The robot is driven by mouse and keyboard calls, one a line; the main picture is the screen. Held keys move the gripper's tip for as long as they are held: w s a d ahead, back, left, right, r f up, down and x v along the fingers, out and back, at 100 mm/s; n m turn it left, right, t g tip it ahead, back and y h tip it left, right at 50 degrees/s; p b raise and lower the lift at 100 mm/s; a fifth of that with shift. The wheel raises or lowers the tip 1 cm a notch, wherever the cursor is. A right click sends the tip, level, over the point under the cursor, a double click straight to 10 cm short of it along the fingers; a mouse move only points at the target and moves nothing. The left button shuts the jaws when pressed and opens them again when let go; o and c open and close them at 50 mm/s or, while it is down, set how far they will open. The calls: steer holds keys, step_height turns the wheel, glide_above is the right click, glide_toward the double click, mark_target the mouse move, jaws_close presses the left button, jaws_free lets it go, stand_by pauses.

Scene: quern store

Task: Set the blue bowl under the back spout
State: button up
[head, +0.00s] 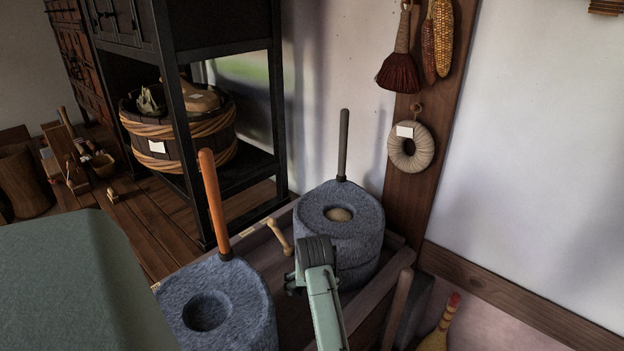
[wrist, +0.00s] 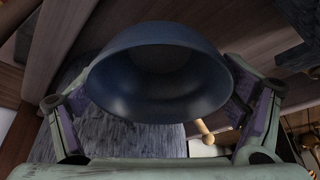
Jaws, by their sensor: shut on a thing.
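The blue bowl (wrist: 155,92) fills the upper middle of the wrist view, between the two fingers of my gripper (wrist: 162,76), which is shut on it. In the head view my gripper (head: 296,284) is low beside the back quern (head: 340,255), and the bowl is hidden behind my arm. The back quern is grey stone with a dark upright handle. The front quern (head: 232,310) has an orange handle and a round hole on top. Grey stone (wrist: 105,135) shows just below the bowl in the wrist view. I cannot make out either spout clearly.
The querns stand in a wooden tray (head: 365,318). A small pale wooden pestle (head: 279,237) lies between them and shows in the wrist view (wrist: 206,131). A black shelf (head: 260,180) with a rope-bound tub (head: 150,160) stands behind. A wooden post (head: 425,200) is right.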

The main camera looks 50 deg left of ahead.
step_height(320, 180, down, 10)
steer(key=shift+s+a+r+p, duration=0.1)
steer(key=shift+p, duration=0.55)
steer(key=o, duration=1.1)
